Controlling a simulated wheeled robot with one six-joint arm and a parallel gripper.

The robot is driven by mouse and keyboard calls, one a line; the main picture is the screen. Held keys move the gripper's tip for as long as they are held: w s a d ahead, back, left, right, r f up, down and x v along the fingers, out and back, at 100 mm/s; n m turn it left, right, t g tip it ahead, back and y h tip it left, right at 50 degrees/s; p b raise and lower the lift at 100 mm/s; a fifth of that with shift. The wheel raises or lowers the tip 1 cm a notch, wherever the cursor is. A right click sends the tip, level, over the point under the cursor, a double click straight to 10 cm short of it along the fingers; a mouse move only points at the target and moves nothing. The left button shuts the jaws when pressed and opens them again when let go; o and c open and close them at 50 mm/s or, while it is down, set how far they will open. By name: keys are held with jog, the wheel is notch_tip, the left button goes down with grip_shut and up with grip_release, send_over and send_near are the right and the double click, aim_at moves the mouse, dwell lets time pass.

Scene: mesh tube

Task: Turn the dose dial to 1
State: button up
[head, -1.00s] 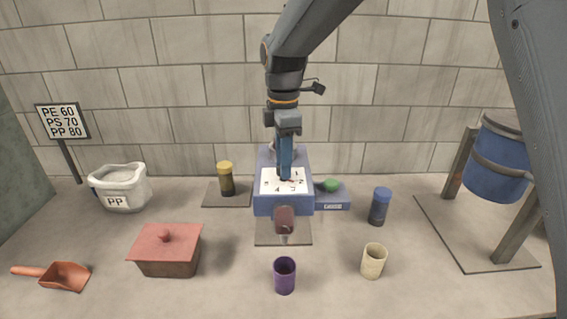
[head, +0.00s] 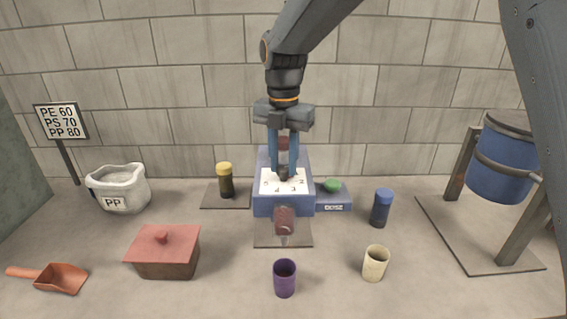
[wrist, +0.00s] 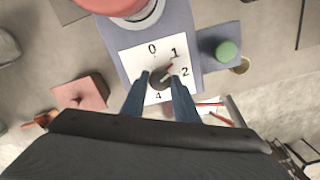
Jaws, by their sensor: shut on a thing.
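The plate (head: 299,187) lies on top of a blue machine (head: 262,205) at the middle back. In the wrist view the pointer aims up and right, close to the 1 and slightly toward the 2. My gripper (head: 283,174) reaches down from above, its two blue fingers on either side of the knob and shut on it. The 3 is hidden or unclear in the wrist view.
A green button (head: 332,185) sits on a blue base right of the machine. A yellow-capped jar (head: 226,182), blue-capped jar (head: 381,208), purple cup (head: 285,278), cream cup (head: 375,263) and red-lidded box (head: 166,252) stand around. A wall is close behind.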

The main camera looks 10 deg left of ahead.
aim_at(283, 168)
jog(key=shift+a+r+n, duration=0.1)
jog(key=shift+n, duration=1.1)
jog(key=o, duration=1.1)
jog(key=shift+c, duration=0.2)
jog(key=shift+r+b, duration=1.3)
jog(key=shift+r, duration=2.55)
